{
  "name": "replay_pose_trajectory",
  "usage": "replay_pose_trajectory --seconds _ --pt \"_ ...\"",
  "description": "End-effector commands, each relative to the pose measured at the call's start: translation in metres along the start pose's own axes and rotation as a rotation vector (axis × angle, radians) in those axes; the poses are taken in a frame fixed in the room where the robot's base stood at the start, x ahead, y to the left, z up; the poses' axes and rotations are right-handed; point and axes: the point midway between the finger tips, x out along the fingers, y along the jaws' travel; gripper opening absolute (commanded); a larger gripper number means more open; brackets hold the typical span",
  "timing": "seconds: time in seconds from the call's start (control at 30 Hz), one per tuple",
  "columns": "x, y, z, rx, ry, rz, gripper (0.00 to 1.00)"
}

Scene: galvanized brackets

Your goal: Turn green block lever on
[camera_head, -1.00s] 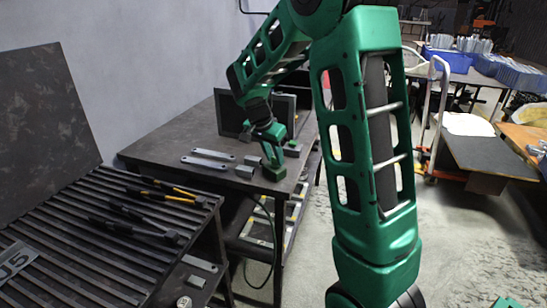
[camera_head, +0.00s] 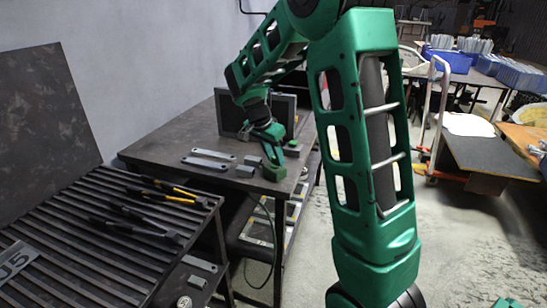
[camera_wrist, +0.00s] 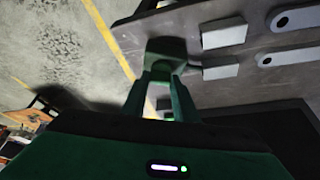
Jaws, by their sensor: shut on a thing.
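The green block (camera_head: 274,174) sits at the front right corner of the dark table. It also shows in the wrist view (camera_wrist: 166,47), just beyond my fingertips. My gripper (camera_head: 271,161) reaches down to the block from above, and its two green fingers show in the wrist view (camera_wrist: 161,76). The fingers are shut on a part at the block's near side. The lever itself is hidden by the fingers, so its angle cannot be told.
Small grey blocks (camera_head: 245,171) and flat grey brackets (camera_head: 204,164) lie left of the green block on the table (camera_head: 165,150). A dark screen (camera_head: 230,116) stands behind. A slatted bench (camera_head: 70,235) with tools is at the left. Open floor lies right.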

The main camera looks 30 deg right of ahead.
Motion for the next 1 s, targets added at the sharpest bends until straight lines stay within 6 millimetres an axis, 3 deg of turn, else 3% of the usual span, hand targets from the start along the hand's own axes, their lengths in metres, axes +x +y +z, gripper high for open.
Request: replay_pose_trajectory --seconds 0.57,0.6,0.67,1.0 --pt "-0.0007 -0.0019 0.0002 -0.001 0.0 -0.005 0.04" --pt "-0.0007 -0.0019 0.0003 -0.001 0.0 -0.005 0.34" --pt "-0.0006 -0.0017 0.0003 -0.001 0.0 -0.004 0.45" --pt "-0.0027 -0.0008 -0.0002 0.0 0.001 -0.002 0.45"
